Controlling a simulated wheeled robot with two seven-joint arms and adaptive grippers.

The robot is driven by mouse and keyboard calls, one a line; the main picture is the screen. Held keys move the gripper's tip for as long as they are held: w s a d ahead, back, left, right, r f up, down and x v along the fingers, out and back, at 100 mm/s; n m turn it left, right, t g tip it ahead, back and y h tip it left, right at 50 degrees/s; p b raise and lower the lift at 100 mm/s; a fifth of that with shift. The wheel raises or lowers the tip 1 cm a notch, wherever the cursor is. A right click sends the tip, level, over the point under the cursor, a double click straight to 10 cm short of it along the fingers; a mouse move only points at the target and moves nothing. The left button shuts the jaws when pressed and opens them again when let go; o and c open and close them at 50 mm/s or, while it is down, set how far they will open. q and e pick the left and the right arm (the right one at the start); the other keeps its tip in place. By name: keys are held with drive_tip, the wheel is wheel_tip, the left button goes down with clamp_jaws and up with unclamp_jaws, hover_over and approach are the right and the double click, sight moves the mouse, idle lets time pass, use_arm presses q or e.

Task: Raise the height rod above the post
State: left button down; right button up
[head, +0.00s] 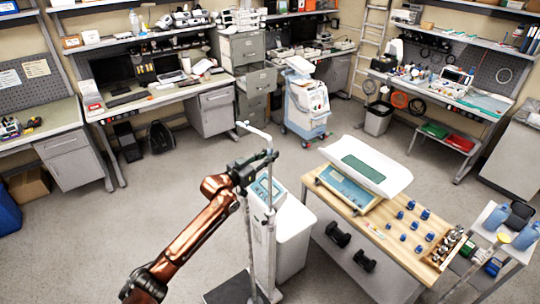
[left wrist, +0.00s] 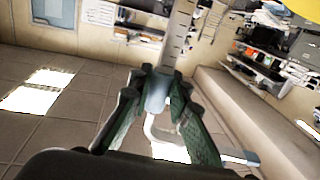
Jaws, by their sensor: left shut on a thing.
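The white height rod (head: 256,132) has a bent bar at its top and stands upright at the scale's post (head: 268,240). My left gripper (head: 256,168) is at the rod's upper part, below the bent bar. In the left wrist view, the green fingers (left wrist: 160,88) of the left gripper close on the rod. A flat grey, marked strip (left wrist: 180,35) runs upward beyond the fingertips. A white bent piece (left wrist: 160,130) shows between the fingers. The scale's display (head: 264,188) sits beside the post, and its dark platform (head: 230,290) is on the floor. My right gripper is not in view.
A wooden-topped table (head: 350,222) stands right of the scale, with a baby scale (head: 366,165) and several blue-capped items on it. A white cabinet (head: 296,240) is just behind the post. A blue and white cart (head: 306,103) stands farther back.

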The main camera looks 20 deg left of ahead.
sight(269, 166)
use_arm(q)
drive_tip(key=shift+f+b, duration=1.6)
drive_tip(key=shift+f, duration=1.2)
drive_tip(key=shift+r, duration=0.1)
drive_tip(key=c, duration=1.8)
unclamp_jaws()
drive_tip(key=shift+d, duration=0.1)
drive_tip(key=v, duration=1.2)
drive_tip(key=shift+r, duration=0.1)
